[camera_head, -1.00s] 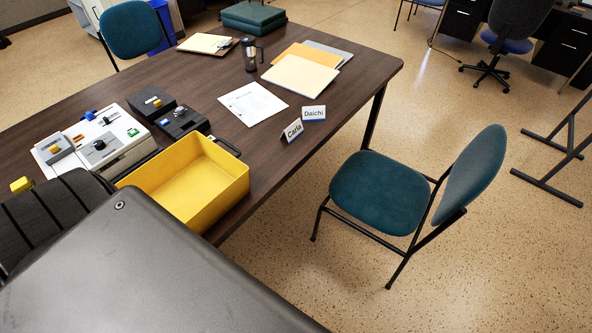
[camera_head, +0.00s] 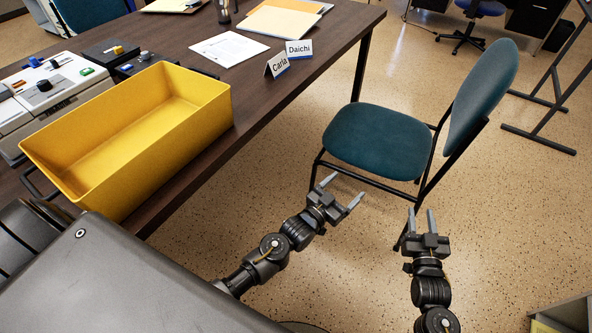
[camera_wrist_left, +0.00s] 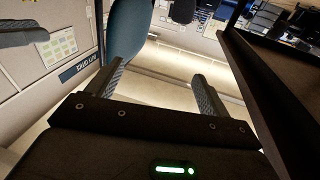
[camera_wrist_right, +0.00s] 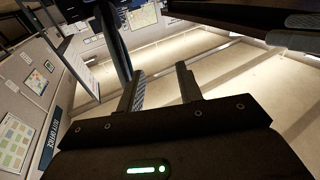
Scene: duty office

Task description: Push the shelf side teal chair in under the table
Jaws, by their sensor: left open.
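A teal chair with black legs stands on the floor to the right of the table, its seat (camera_head: 378,140) toward the table edge and its backrest (camera_head: 482,95) on the far side from it. The dark wood table (camera_head: 305,78) has a black leg beside the seat. My left gripper (camera_head: 342,191) is open and empty, low by the chair's near side below the seat. My right gripper (camera_head: 422,220) is open and empty, right of the left one, near a chair leg. Whether either touches the chair frame I cannot tell. A teal part (camera_wrist_left: 128,32) shows in the left wrist view.
A yellow bin (camera_head: 150,130) sits at the table's near edge. Name cards (camera_head: 298,49), papers (camera_head: 229,48) and devices lie on the table. Another teal chair (camera_head: 88,12) stands across it. A black-legged stand (camera_head: 540,130) is at right.

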